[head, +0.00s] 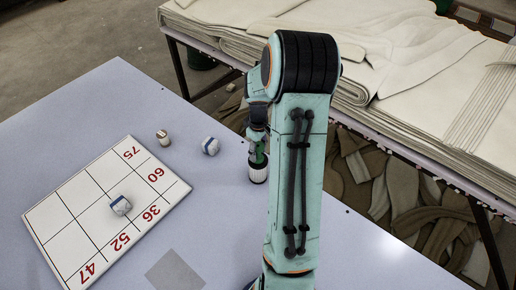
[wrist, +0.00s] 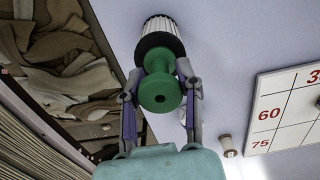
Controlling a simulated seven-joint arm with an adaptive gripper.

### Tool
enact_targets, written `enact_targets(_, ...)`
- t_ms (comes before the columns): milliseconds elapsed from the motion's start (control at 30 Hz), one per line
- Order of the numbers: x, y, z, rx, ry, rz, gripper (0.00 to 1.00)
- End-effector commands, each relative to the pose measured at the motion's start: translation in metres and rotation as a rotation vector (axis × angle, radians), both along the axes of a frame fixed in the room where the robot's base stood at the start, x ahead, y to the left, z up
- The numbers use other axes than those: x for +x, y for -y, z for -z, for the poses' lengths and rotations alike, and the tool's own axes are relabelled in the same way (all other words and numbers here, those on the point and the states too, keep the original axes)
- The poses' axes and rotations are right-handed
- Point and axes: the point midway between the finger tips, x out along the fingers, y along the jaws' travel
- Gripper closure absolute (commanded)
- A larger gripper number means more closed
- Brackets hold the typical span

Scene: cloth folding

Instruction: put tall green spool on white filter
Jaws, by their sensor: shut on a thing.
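The green spool (wrist: 160,92) is between the two fingers of my gripper (wrist: 158,74), which is shut on it. In the head view a little of the spool (head: 259,157) shows below my gripper (head: 257,146). The white filter (wrist: 163,27), pleated with a black rim, is directly beyond the spool in the wrist view. In the head view the filter (head: 258,173) stands upright on the table, straight under the spool. The spool's lower end is at the filter's black top; I cannot tell whether it rests there or hovers just above.
A white numbered board (head: 80,190) lies at the left, with a blue-and-white roll (head: 120,205) on it. Another such roll (head: 210,146) and a small wooden spool (head: 162,137) stand behind the board. A cloth-covered bench (head: 400,100) runs along the right.

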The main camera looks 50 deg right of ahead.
Motion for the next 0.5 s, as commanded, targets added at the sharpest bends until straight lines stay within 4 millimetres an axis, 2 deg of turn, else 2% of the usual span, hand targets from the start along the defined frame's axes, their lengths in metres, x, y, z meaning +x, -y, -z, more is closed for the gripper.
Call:
enact_targets(33, 0.0000, -0.0001, 0.0004, 0.000, 0.000, 0.000, 0.57)
enact_targets(100, 0.0000, -0.0001, 0.0002, 0.000, 0.000, 0.000, 0.40)
enact_targets(367, -0.0001, -0.0001, -0.0001, 0.000, 0.000, 0.000, 0.40)
enact_targets(500, 0.0003, 0.0006, -0.0083, -0.002, 0.001, 0.001, 0.40)
